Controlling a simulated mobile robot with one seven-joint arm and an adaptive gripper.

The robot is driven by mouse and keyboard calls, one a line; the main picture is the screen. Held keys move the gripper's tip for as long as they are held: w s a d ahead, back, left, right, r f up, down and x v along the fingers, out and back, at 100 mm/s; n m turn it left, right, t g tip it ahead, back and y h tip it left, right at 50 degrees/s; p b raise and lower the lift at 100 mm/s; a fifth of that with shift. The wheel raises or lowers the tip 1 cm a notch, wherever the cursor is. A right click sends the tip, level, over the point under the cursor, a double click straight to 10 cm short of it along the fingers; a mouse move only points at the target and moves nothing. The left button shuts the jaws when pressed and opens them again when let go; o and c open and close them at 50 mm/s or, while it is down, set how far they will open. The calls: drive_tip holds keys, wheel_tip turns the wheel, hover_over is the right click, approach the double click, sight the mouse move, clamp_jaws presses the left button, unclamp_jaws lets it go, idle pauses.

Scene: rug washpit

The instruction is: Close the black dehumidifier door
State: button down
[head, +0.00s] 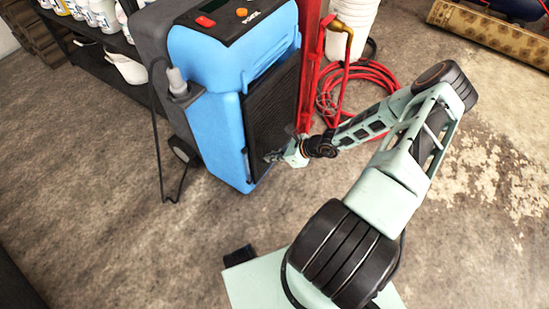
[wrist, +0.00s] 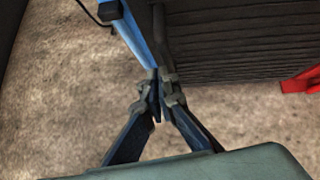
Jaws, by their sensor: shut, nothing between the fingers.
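The blue dehumidifier (head: 210,60) stands upright on the floor at upper left of centre in the head view. Its black ribbed door (head: 272,105) covers the front face, which is turned to the right. The door also shows in the wrist view (wrist: 235,40), beside a narrow blue edge of the body (wrist: 140,32). I cannot tell whether the door sits fully flush. My gripper (head: 271,156) is shut and empty at the lower part of the door. In the wrist view its fingertips (wrist: 159,88) overlap the door's edge near a corner; contact is unclear.
A red upright frame (head: 311,70) stands close behind the door, with a coiled red hose (head: 365,82) and a white bucket (head: 350,20) beyond. A black cable (head: 158,130) hangs at the dehumidifier's left. A bottle shelf (head: 95,55) is at upper left. The floor in front is mostly clear.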

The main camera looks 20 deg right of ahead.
drive_tip(key=shift+w+a, duration=0.25)
drive_tip(key=shift+w, duration=0.05)
